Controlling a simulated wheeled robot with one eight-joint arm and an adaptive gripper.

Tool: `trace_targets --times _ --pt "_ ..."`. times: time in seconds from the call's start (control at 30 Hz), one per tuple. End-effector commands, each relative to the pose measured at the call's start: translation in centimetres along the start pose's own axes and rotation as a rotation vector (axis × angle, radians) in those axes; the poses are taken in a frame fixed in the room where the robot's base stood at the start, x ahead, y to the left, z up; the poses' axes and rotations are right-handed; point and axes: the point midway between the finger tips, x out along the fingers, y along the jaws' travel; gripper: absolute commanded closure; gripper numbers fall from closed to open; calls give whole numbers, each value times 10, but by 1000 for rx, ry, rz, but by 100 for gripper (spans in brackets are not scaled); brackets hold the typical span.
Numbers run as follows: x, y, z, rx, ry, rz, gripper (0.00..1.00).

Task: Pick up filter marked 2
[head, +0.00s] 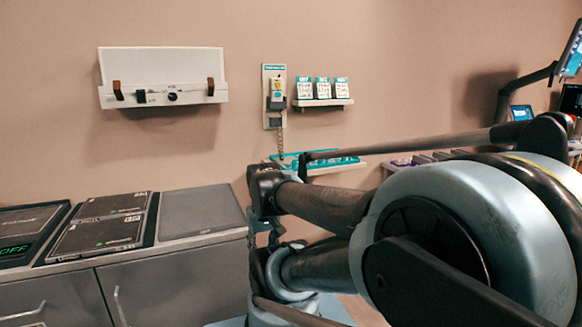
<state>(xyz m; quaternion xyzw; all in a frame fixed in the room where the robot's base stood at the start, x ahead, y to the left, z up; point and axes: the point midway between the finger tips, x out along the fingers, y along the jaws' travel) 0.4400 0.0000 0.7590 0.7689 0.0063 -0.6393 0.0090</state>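I cannot make out a filter with a readable mark 2 in the head view. Three small white packets with teal tops stand in a row on a small wall shelf (323,103): a left one (305,89), a middle one (323,89) and a right one (342,89). Their print is too small to read, so I cannot tell whether they are filters. My arm fills the lower right and hides much of the area behind it. My gripper's fingers do not show.
A grey cabinet (190,285) at lower left carries dark flat panels (100,234), one lit "OFF" (20,246), and a grey lid (200,210). A white light box (163,70) and a wall handset (275,95) hang behind. A teal-topped ledge (340,164) sits below; monitors (522,112) stand right.

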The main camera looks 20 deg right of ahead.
Motion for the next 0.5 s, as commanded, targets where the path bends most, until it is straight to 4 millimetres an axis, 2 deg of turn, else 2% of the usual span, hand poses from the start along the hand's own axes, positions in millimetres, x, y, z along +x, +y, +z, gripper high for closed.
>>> trace_targets --times 0.07,0.17,0.37,0.5 --pt "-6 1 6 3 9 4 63" --pt "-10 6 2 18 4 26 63" --pt "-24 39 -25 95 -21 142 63" --pt "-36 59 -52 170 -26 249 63"
